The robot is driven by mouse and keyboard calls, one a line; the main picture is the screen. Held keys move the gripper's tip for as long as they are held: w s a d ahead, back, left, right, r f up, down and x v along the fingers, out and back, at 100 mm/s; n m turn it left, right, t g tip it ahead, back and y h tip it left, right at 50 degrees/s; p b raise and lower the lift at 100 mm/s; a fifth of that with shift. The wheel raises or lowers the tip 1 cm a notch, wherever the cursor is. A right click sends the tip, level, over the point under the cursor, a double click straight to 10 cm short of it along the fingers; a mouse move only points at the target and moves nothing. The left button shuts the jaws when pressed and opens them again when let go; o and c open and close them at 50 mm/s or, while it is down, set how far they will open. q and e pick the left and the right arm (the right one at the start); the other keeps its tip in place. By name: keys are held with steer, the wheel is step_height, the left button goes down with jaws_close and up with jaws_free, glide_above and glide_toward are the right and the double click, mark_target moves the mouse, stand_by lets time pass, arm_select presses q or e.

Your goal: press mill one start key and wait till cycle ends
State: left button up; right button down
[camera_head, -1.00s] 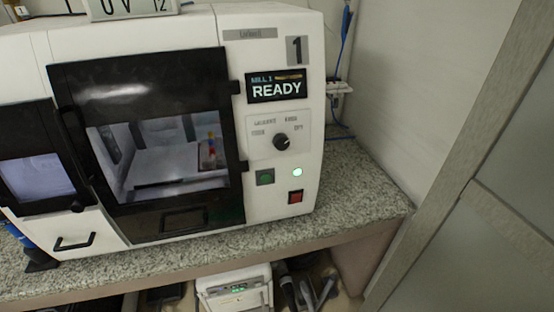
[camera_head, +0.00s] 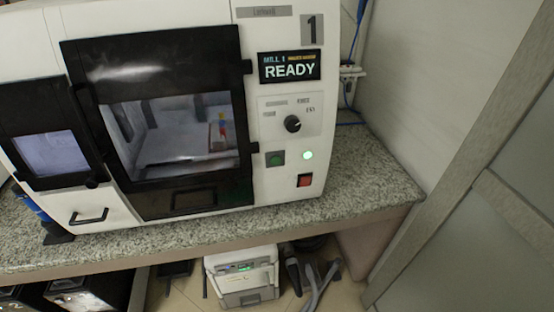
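Mill one (camera_head: 290,195) is a white machine on a speckled counter, marked with a "1" plate (camera_head: 312,29) at its upper right. Its display (camera_head: 290,67) reads "MILL 1" and "READY". The green key (camera_head: 275,159) sits on the front panel, left of a lit pale green lamp (camera_head: 308,155). A red key (camera_head: 304,181) is below the lamp, and a black rotary knob (camera_head: 292,124) is above. The dark-framed door (camera_head: 160,50) looks shut, with a small red and yellow item (camera_head: 222,128) behind its window. Neither gripper shows.
The granite counter (camera_head: 375,185) is bare to the right of the mill. A white unit (camera_head: 242,275) with a green display stands on the floor below, beside hoses (camera_head: 318,285). A wall and grey door panel close off the right side.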

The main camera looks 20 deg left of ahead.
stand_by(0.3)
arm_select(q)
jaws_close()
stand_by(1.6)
